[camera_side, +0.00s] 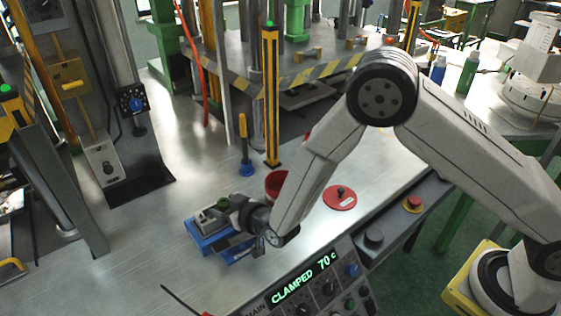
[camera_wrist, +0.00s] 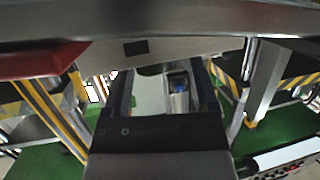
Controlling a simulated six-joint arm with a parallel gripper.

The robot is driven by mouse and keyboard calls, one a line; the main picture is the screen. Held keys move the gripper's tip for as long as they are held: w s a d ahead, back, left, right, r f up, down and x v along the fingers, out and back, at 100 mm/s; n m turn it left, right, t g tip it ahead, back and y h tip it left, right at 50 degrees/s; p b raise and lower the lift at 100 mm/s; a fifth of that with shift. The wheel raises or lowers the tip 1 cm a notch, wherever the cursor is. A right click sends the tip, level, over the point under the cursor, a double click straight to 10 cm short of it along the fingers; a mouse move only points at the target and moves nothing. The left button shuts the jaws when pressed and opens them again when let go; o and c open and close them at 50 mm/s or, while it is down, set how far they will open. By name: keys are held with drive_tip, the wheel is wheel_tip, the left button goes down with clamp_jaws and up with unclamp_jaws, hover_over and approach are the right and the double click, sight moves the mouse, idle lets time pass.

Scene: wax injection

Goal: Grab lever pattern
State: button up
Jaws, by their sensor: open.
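My gripper (camera_side: 228,224) reaches in from the right, low over a blue fixture (camera_side: 205,245) with a grey metal block (camera_side: 203,217) on it. In the wrist view its two dark fingers stand apart with a gap between them (camera_wrist: 162,90), so it is open. A small blue and grey shape (camera_wrist: 178,84) shows between the fingers, too small to name. I cannot make out the lever pattern for certain in either view. The gripper hides part of the fixture, and whether it touches anything there I cannot tell.
A red cup (camera_side: 275,184) stands just behind my gripper. A red disc with a dark knob (camera_side: 340,198) lies to the right. A control panel (camera_side: 318,287) reading "CLAMPED 70 C" is in front. A yellow post (camera_side: 271,95) rises behind. The metal table is clear to the left.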

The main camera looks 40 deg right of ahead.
drive_tip(key=shift+w+f, duration=0.15)
drive_tip(key=shift+w, duration=0.3)
clamp_jaws()
idle(0.3)
drive_tip(key=shift+r, duration=0.2)
drive_tip(key=shift+r, duration=0.85)
drive_tip(key=s+d+r, duration=0.2)
drive_tip(key=s+r, duration=0.3)
drive_tip(key=s, duration=0.1)
drive_tip(key=s+d+r, duration=0.2)
drive_tip(key=s+r, duration=0.4)
drive_tip(key=s, duration=0.1)
drive_tip(key=shift+d, duration=0.3)
